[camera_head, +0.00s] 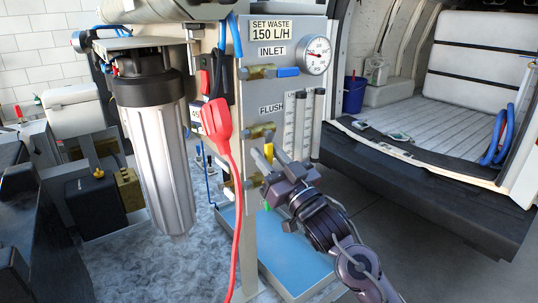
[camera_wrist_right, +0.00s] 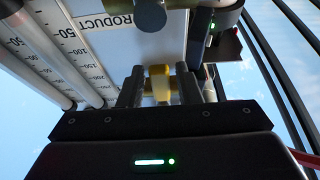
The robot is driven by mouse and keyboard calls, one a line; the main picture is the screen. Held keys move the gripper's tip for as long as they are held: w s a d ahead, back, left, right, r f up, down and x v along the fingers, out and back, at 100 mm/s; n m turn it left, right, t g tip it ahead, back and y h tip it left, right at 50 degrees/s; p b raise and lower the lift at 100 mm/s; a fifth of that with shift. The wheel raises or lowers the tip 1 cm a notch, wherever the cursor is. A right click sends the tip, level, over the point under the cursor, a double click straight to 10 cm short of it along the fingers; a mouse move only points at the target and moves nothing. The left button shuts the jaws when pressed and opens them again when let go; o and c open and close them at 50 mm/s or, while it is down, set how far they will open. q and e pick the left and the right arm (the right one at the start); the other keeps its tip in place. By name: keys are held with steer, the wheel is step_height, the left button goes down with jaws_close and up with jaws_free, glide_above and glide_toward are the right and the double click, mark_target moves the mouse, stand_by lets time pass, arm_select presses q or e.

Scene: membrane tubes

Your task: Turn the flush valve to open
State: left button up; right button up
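The brass flush valve (camera_head: 262,131) sits on the grey panel under the FLUSH label (camera_head: 271,109). Its yellow handle (camera_head: 268,152) points down from the valve. My right gripper (camera_head: 275,170) is at the handle, coming in from the lower right. In the right wrist view, the two dark fingers (camera_wrist_right: 160,88) are spread apart, with the yellow handle (camera_wrist_right: 160,75) between them. Narrow gaps seem to show beside it; contact is hard to judge. My left gripper is not in view.
The inlet valve (camera_head: 262,72) with a blue handle is above. Flow tubes (camera_head: 304,125) stand right of the valves. A blue tray (camera_head: 290,250) lies below.

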jaws_close()
steer(key=n+g+b, duration=0.1)
steer(key=n, duration=0.1)
steer(key=d+n+y, duration=0.1)
steer(key=n, duration=0.1)
steer(key=w+n+g+y+b, duration=0.1)
steer(key=n, duration=0.1)
steer(key=shift+d+r+g+b, duration=0.15)
steer(key=shift+g+b, duration=0.15)
steer(key=shift+b, duration=0.05)
steer(key=shift+o, duration=1.1)
jaws_free()
